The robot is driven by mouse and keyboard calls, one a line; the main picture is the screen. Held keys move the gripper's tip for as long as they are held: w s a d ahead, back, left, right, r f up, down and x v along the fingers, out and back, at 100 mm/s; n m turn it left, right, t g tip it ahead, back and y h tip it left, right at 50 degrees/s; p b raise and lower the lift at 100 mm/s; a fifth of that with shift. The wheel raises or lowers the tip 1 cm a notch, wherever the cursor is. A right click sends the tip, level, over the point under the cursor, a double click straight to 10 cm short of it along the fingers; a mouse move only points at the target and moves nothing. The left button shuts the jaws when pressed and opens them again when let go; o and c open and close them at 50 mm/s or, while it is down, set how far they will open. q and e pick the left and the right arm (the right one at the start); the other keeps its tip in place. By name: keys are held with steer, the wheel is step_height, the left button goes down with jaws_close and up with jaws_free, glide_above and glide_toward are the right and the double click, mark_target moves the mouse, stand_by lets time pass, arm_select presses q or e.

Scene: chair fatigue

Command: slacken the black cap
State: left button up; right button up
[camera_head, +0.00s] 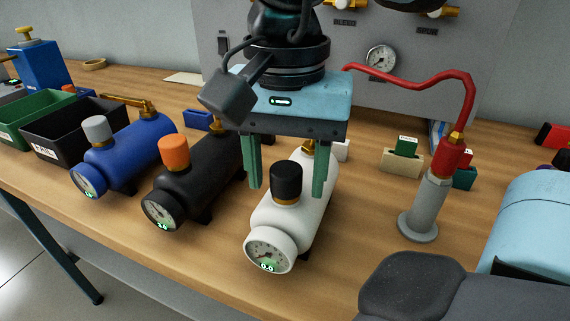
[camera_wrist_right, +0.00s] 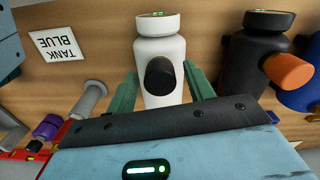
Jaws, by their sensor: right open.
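The black cap (camera_head: 286,183) stands upright on a brass neck on top of the white tank (camera_head: 285,223). In the right wrist view the cap (camera_wrist_right: 160,77) sits near the middle of the white tank (camera_wrist_right: 160,50). My right gripper (camera_head: 288,190) is open, pointing down over the tank. Its two green fingers are on either side of the cap, with visible gaps, and hold nothing. The same fingers (camera_wrist_right: 161,88) flank the tank in the wrist view. My left gripper is in neither view.
A black tank with an orange cap (camera_head: 173,153) and a blue tank with a grey cap (camera_head: 97,130) stand to the left. A grey pump (camera_head: 428,206) with a red hose (camera_head: 430,84) stands to the right. Bins (camera_head: 75,120) fill the left side.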

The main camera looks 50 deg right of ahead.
steer(key=shift+f+m+b, duration=0.1)
steer(key=shift+m+b, duration=0.35)
steer(key=shift+m, duration=1.55)
steer(key=shift+c, duration=0.4)
steer(key=c, duration=0.9)
steer(key=n, duration=0.4)
